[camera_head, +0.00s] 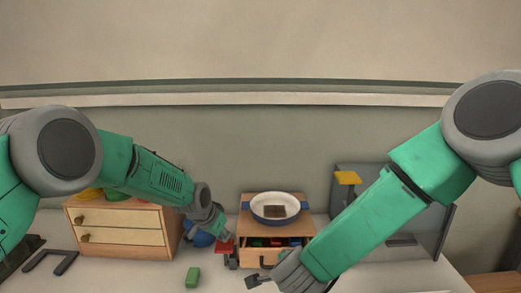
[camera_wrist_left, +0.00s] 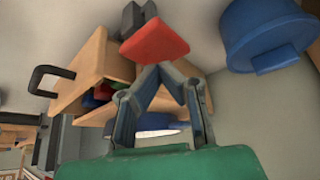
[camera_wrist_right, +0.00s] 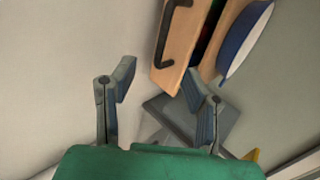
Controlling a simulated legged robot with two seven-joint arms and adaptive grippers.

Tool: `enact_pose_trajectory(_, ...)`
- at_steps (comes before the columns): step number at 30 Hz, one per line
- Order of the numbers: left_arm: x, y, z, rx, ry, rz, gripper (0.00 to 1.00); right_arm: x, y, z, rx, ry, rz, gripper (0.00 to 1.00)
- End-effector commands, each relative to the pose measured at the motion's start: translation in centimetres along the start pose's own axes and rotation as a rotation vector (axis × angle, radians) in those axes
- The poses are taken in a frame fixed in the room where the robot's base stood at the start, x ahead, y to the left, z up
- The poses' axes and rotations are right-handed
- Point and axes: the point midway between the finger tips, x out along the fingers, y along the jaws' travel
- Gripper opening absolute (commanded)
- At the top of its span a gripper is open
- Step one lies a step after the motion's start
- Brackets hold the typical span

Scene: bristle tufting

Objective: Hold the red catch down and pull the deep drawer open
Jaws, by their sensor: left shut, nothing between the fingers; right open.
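The deep drawer (camera_head: 249,257) sits in a small wooden cabinet and stands partly open, with coloured things showing inside. Its dark handle (camera_head: 262,264) is on its front; the handle also shows in the left wrist view (camera_wrist_left: 48,80). The red catch (camera_wrist_left: 155,42) is beside the drawer, at its left in the head view (camera_head: 225,247). My left gripper (camera_wrist_left: 165,72) is shut and empty, its tips at the catch's edge; I cannot tell if it presses. My right gripper (camera_wrist_right: 160,85) is open and empty before the drawer front (camera_wrist_right: 178,50), with the handle (camera_wrist_right: 172,28) outside its fingers.
A blue-rimmed dish (camera_head: 277,208) holding a brown block stands on the cabinet. A wooden two-drawer chest (camera_head: 118,230) is at the left and a blue pot (camera_wrist_left: 268,38) near the catch. A green block (camera_head: 192,277) lies in front. A grey panel (camera_head: 362,180) stands at the right.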

Motion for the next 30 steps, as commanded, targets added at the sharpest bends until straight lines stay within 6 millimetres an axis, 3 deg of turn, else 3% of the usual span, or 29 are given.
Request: enact_pose_trajectory(30, -5.4, 0.0, -3.0, 0.000, 0.001, 0.000, 0.00, 0.0, 0.0, 0.0, 0.000, 0.000, 0.000, 0.41)
